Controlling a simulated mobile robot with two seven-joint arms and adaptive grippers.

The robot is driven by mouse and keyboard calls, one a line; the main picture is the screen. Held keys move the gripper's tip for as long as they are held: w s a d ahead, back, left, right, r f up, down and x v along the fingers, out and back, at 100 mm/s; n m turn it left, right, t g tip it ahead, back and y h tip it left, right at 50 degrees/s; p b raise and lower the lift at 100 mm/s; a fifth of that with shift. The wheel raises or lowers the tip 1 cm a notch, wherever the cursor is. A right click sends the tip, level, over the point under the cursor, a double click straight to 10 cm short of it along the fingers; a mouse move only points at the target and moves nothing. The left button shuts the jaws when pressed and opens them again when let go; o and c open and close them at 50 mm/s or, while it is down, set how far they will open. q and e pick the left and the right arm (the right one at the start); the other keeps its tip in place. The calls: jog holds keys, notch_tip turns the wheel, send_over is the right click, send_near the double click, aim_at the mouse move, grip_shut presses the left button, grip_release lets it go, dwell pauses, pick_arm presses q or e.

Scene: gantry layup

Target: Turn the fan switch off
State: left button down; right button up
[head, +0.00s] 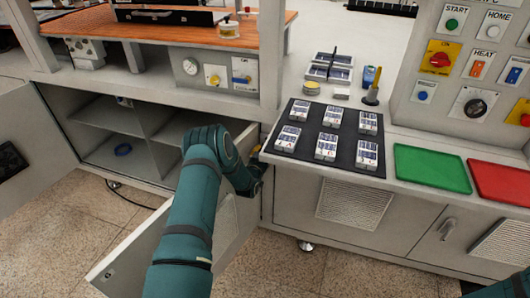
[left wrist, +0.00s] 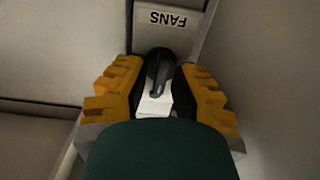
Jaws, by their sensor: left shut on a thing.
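The fan switch (left wrist: 160,66) is a black knob in the left wrist view, below an upside-down label reading FANS (left wrist: 168,18). My left gripper (left wrist: 159,90), with yellow ridged fingers, is shut on the knob, one finger on each side. The lower part of the knob and its base are partly hidden by the gripper. In the head view my left arm reaches into the gap beside the bench's open cabinet, and the left gripper (head: 256,168) is mostly hidden there. The switch itself is hidden in that view. My right gripper is out of view.
An open cabinet door (head: 150,255) stands below my left arm. The black mat (head: 285,140) with several cards lies on the bench above the gripper. Green (head: 432,168) and red (head: 500,182) mats and a control panel (head: 440,95) are at the right.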

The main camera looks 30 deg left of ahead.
pick_arm(q)
jog(key=n, duration=0.4)
jog(key=shift+w+a+r+n, duration=0.1)
jog(key=shift+a+r+n, duration=0.1)
jog(key=shift+r+n, duration=0.1)
jog(key=n, duration=0.4)
jog(key=shift+f, duration=0.1)
jog(key=shift+n, duration=0.4)
jog(key=c, duration=1)
grip_release()
jog(key=shift+c, duration=0.2)
jog(key=shift+f, duration=0.25)
jog(key=v, duration=0.8)
